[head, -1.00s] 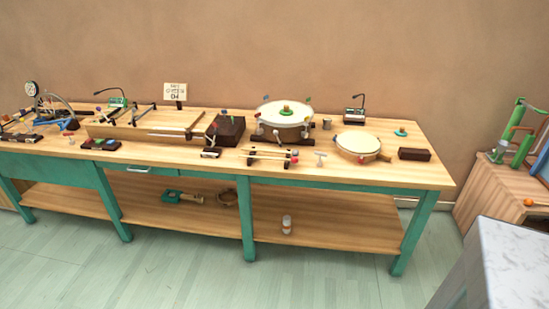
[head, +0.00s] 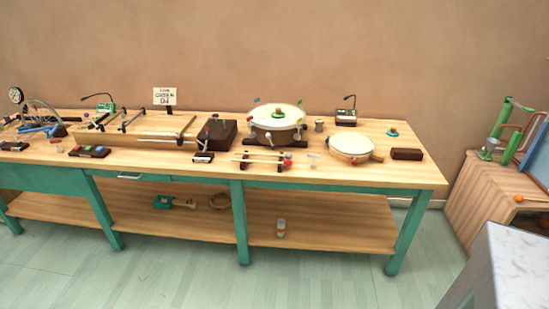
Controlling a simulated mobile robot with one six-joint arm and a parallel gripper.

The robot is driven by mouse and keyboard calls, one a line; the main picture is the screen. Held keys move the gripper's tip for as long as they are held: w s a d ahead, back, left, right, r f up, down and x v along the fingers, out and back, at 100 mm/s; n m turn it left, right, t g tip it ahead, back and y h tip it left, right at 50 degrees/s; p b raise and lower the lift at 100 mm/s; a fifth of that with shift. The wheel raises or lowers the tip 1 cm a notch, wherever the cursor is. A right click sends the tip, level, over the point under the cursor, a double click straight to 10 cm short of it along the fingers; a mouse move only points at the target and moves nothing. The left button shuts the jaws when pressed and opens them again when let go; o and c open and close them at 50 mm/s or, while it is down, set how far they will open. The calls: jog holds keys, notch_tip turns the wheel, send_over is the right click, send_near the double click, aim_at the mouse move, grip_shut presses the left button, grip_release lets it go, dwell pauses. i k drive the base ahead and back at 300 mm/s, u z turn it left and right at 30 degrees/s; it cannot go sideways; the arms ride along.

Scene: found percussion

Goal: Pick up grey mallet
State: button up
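My gripper is not in view.
The long green-legged workbench (head: 410,176) has a large drum (head: 262,115), a tambourine-like drum (head: 347,146), a dark box (head: 217,133) and a dark block (head: 406,154) on top. A marble-topped block (head: 515,265) stands front right. Green floor (head: 180,270) before the bench is free.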

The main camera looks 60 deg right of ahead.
aim_at(287, 156)
jog(key=i, duration=0.85)
jog(key=u, duration=0.05)
